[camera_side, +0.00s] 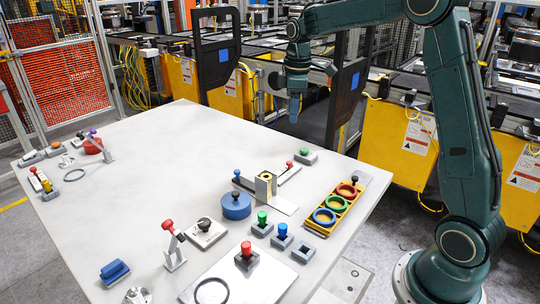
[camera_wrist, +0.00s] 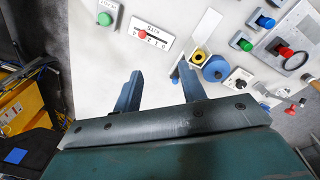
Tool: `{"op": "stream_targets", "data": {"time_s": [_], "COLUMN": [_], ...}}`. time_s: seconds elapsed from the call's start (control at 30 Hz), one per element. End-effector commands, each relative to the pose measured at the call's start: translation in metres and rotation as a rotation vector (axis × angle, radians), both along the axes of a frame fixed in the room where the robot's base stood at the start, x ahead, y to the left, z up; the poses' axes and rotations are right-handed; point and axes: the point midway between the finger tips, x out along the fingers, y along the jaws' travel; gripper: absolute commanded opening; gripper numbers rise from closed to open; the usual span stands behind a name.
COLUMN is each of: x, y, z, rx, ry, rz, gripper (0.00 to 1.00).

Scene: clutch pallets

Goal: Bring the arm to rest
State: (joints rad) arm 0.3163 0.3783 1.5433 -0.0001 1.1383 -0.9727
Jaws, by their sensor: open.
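My gripper (camera_side: 294,106) hangs pointing down at the back edge of the white table (camera_side: 150,170), well above the floor and apart from the objects on the table. In the wrist view my gripper (camera_wrist: 159,85) shows two dark blue fingers spread wide apart. Nothing is between them but bare table surface behind. A slider panel with a red knob (camera_wrist: 142,34) and a green button (camera_wrist: 105,18) lie beyond the fingertips. My gripper touches nothing that I can see.
A yellow tray with coloured rings (camera_side: 335,208), a blue round container (camera_side: 236,206) and several coloured-knob blocks stand on the table's right half. Dark upright frames (camera_side: 347,95) and yellow-panelled conveyors (camera_side: 400,130) stand behind. The table's middle left is clear.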

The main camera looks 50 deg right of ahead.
Motion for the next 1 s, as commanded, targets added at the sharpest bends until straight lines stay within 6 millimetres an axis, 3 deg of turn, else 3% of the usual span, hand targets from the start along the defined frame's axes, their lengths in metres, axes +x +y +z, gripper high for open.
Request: {"op": "stream_targets", "data": {"time_s": [0.2, 0.5, 1.0], "x": [-0.035, -0.089, -0.187], "y": [0.033, 0.072, 0.122], "z": [0.033, 0.060, 0.070], "rx": [-0.003, 0.012, 0.082], "ry": [-0.064, -0.150, -0.287], "rz": [-0.090, -0.216, -0.421], "gripper": [0.41, 0.41, 0.41]}}
